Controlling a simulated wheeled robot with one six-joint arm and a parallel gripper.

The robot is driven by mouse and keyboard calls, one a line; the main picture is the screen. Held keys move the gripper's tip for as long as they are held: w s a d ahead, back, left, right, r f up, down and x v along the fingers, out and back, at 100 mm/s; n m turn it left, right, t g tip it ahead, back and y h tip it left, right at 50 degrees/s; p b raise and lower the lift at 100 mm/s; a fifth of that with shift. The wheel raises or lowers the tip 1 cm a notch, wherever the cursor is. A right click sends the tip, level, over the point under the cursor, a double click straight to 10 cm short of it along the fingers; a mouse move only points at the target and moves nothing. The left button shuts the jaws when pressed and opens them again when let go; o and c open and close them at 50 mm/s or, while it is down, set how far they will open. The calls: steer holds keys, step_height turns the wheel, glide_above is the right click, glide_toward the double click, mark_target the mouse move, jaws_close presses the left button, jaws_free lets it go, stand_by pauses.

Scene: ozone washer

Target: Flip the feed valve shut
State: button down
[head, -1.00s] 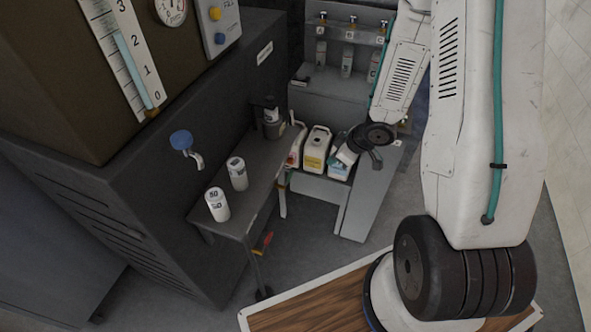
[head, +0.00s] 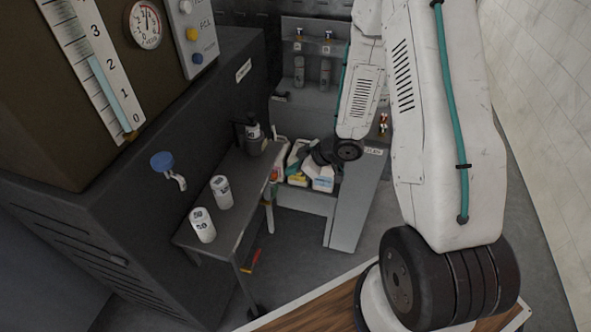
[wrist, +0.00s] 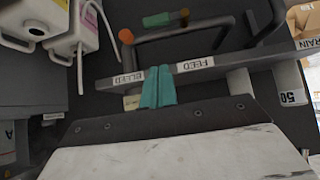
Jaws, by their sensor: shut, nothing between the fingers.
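In the wrist view, a green lever (wrist: 157,19) with a brownish pivot at its right end lies sideways beyond a grey bar. The bar's FEED label (wrist: 195,64) is nearest that pivot, so I take it as the feed valve. My gripper (wrist: 158,87) shows as two teal fingers pressed together, empty, overlapping the bar between the BLEED label (wrist: 130,78) and the FEED label. The fingers appear apart from the lever; whether they touch the bar I cannot tell. In the head view, my dark wrist is near the jugs, and the valve cannot be made out.
An orange knob (wrist: 127,36) stands left of the green lever. Grey pipes surround both; a DRAIN label (wrist: 307,43) is at the right. White jugs (wrist: 35,22) are at upper left. In the head view, two white bottles (head: 202,226) stand on a grey table (head: 238,225).

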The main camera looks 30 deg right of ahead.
steer(key=w+a+f, duration=0.3)
steer(key=f, duration=0.5)
steer(key=shift+f, duration=0.2)
steer(key=shift+a+f, duration=0.1)
steer(key=shift+a, duration=0.15)
